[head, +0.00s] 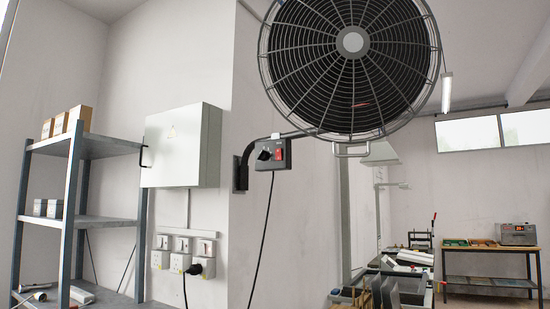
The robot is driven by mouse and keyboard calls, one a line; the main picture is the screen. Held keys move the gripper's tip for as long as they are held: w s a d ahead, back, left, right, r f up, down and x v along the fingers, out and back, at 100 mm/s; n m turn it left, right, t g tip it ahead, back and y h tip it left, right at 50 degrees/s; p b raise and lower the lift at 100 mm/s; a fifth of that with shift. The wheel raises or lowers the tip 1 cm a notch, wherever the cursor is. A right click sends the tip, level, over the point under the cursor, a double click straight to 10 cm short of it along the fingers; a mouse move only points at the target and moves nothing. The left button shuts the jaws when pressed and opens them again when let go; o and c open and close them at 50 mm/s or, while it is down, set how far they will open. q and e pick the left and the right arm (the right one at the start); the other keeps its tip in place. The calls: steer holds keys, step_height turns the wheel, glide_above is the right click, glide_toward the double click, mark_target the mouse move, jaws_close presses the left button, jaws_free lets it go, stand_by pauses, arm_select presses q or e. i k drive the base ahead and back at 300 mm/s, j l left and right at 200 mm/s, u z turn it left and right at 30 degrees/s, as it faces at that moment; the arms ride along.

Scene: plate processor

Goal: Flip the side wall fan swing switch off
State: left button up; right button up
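The wall fan (350,65) hangs at the upper middle of the head view, a black round fan in a grey wire cage. Its arm joins a bracket (240,173) on the wall corner. A dark control box (271,154) sits on this arm, left of and below the cage. It carries a black knob (264,155) and a red switch (278,154). The red switch is too small to tell its position. A black cable hangs from the box. Neither of my grippers shows in the view.
A grey wall cabinet (180,146) and several sockets (181,262) are left of the fan. A metal shelf (85,146) with boxes stands further left. Benches with equipment, including a metal device (518,234), are at the right. The space before the control box looks clear.

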mark_target(278, 151)
steer(key=i+j+z, duration=0.1)
steer(key=i+j, duration=0.4)
steer(key=j, duration=0.2)
steer(key=i+j+z, duration=0.25)
steer(key=i+j, duration=0.25)
steer(key=j, duration=0.2)
steer(key=i+j, duration=0.2)
steer(key=j, duration=0.2)
steer(key=i+j+z, duration=0.15)
steer(key=j, duration=0.25)
steer(key=i, duration=0.05)
